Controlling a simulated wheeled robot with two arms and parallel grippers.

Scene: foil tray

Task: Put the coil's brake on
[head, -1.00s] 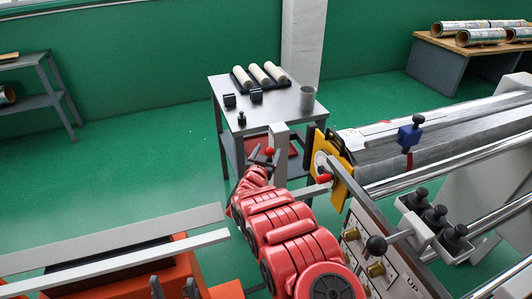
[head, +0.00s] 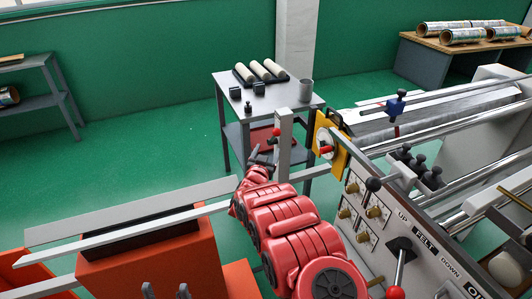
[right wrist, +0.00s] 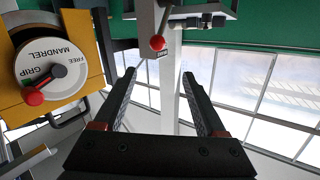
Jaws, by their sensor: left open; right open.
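A lever with a red ball end (head: 276,131) is on a grey post (head: 285,150) beside the machine; I take it for the brake lever. In the right wrist view the red ball (right wrist: 157,43) shows beyond the fingertips, near the middle of the gap, with a small label just below it. My right gripper (head: 262,158) is open and empty, a little below the ball in the head view; its two dark fingers (right wrist: 158,76) also show in the right wrist view. My left gripper (head: 166,291) is open at the bottom edge, far from the lever.
A yellow plate (head: 341,150) carries a mandrel dial marked FREE and GRIP (right wrist: 50,66), close beside the right gripper. A control panel (head: 380,215) stands right of my right arm. A grey rail (head: 130,205) and orange housing (head: 150,262) lie left.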

